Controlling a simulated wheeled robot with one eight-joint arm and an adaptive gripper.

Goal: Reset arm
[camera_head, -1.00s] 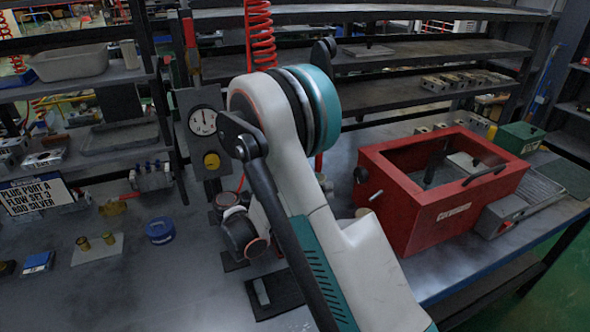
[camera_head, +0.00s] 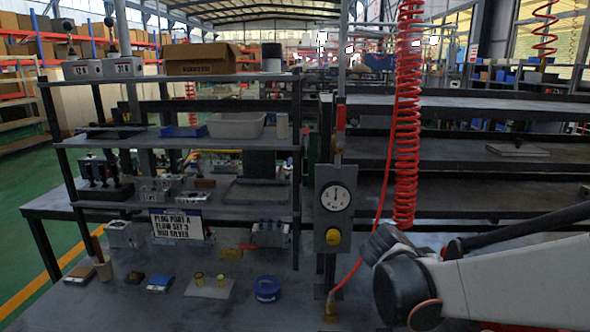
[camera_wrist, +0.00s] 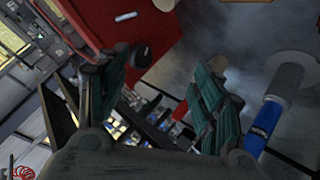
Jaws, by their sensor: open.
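My gripper (camera_wrist: 158,85) shows in the wrist view with its two dark green, ribbed fingers spread apart. Nothing is held between them. In the head view my white and dark grey arm (camera_head: 530,280) reaches in from the right edge, low over the bench; the gripper itself is outside that view.
The bench (camera_head: 130,300) holds a blue ring (camera_head: 267,288), a plate with two brass fittings (camera_head: 209,287) and a sign (camera_head: 178,224). A gauge panel (camera_head: 335,205) stands mid-bench. A red coiled hose (camera_head: 407,120) hangs near my arm. Shelves (camera_head: 450,150) stand behind.

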